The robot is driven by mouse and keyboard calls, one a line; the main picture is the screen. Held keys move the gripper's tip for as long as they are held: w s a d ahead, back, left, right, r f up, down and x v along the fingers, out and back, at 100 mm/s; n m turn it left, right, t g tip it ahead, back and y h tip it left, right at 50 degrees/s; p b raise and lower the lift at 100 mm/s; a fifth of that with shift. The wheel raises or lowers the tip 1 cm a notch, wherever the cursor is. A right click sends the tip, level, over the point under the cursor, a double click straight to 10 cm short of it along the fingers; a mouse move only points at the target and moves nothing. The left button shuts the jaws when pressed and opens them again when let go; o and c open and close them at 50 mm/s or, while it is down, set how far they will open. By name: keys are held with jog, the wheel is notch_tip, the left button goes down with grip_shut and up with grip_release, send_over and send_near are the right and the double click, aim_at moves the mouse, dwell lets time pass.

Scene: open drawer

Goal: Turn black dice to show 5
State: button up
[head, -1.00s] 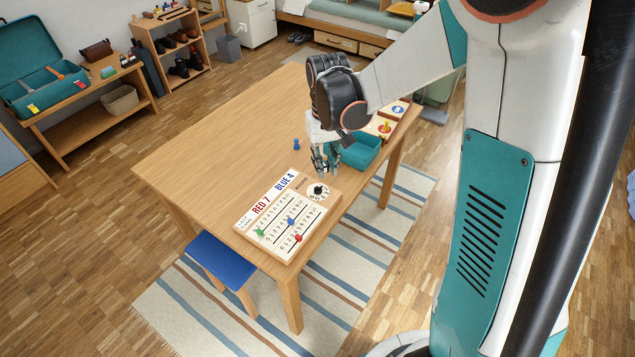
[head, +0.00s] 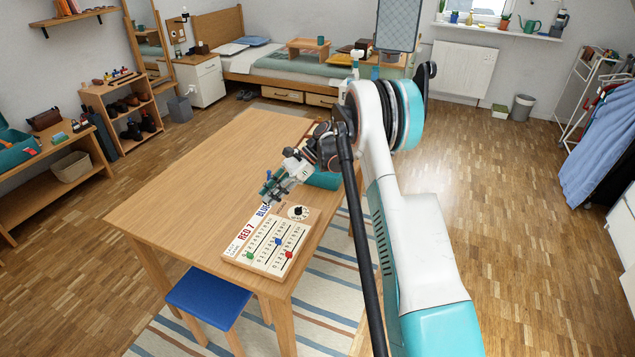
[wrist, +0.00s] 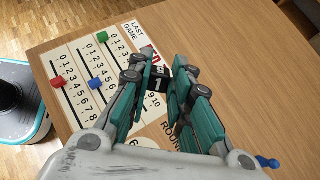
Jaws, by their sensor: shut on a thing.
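A small black die (wrist: 158,83) with white markings sits between my fingertips in the wrist view. The face toward the camera reads 1, and another marked face above it is hard to read. My gripper (wrist: 160,74) is shut on the die, one teal finger on each side. In the head view my gripper (head: 270,188) is tilted, above the table beside the scoreboard's far end. The die cannot be made out there.
The scoreboard (head: 234,252) with sliders and a black round dial (head: 298,212) lies at the table's near end. A teal bin (head: 325,180) stands behind my gripper. A blue peg (wrist: 267,162) is on the table. The table's left half (head: 180,190) is clear.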

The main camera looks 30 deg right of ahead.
jog(key=w+d+m+t, duration=0.1)
jog(key=d+t, duration=0.1)
jog(key=w+d+f+m+t+y+b, duration=0.1)
jog(key=d+m+t, duration=0.1)
jog(key=w+d+f+m+t, duration=0.1)
jog(key=d+m+t, duration=0.1)
jog(key=shift+w+d+f+t+y+b, duration=0.1)
jog(key=shift+d+f+t+y+b, duration=0.2)
jog(key=shift+d+t, duration=0.1)
jog(key=w+d+f+m+t+h+b, duration=0.1)
jog(key=w+d+m+t+b, duration=0.1)
jog(key=d+m+t, duration=0.65)
jog(key=n+g+b, duration=0.2)
jog(key=n, duration=0.2)
send_over(318, 200)
jog(key=shift+t, duration=0.25)
jog(key=shift+f, duration=4.4)
jog(key=o, duration=0.8)
jog(key=shift+o, duration=0.2)
